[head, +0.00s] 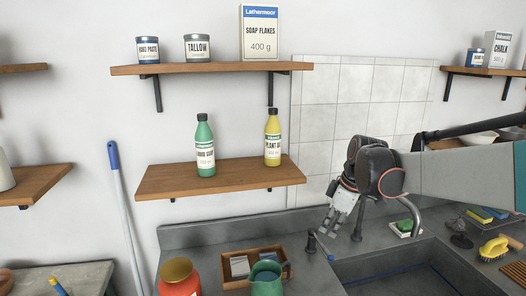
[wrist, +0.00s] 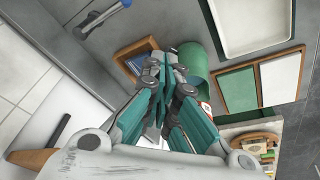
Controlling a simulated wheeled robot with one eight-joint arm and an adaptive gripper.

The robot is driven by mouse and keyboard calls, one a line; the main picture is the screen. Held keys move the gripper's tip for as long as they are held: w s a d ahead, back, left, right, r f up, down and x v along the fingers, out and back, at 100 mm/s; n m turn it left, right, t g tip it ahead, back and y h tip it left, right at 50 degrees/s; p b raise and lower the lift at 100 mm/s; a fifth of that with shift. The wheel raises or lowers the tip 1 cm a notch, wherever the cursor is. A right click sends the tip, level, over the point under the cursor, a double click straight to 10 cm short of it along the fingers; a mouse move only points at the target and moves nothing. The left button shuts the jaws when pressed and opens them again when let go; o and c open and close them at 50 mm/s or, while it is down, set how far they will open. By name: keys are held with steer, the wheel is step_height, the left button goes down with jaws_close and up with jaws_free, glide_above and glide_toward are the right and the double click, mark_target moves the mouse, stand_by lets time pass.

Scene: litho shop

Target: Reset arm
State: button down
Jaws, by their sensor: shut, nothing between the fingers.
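My gripper (head: 325,227) hangs in front of the tiled wall, above the counter by the left edge of the sink, fingers pointing down and to the left. It is shut and empty. In the wrist view my gripper (wrist: 170,65) shows closed teal fingers, with a green jug and a wooden tray below them. My arm reaches in from the right of the head view.
A green bottle (head: 205,150) and a yellow bottle (head: 272,140) stand on the lower shelf (head: 225,184) left of my gripper. The counter holds a wooden tray (head: 228,283), a green jug (head: 265,280) and a red jar (head: 180,286). The sink (head: 410,268) lies to the right.

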steer(key=s+f+m+t+h+b, duration=0.1)
steer(key=s+m, duration=0.5)
steer(key=s, duration=0.7)
steer(key=s+d+f+m+t+h+b, duration=0.1)
steer(key=s+f+m+t+b, duration=0.2)
steer(key=s, duration=1)
steer(key=m+t, duration=0.1)
steer(key=m, duration=0.2)
steer(key=shift+s+d+f, duration=0.15)
steer(key=shift+s, duration=0.05)
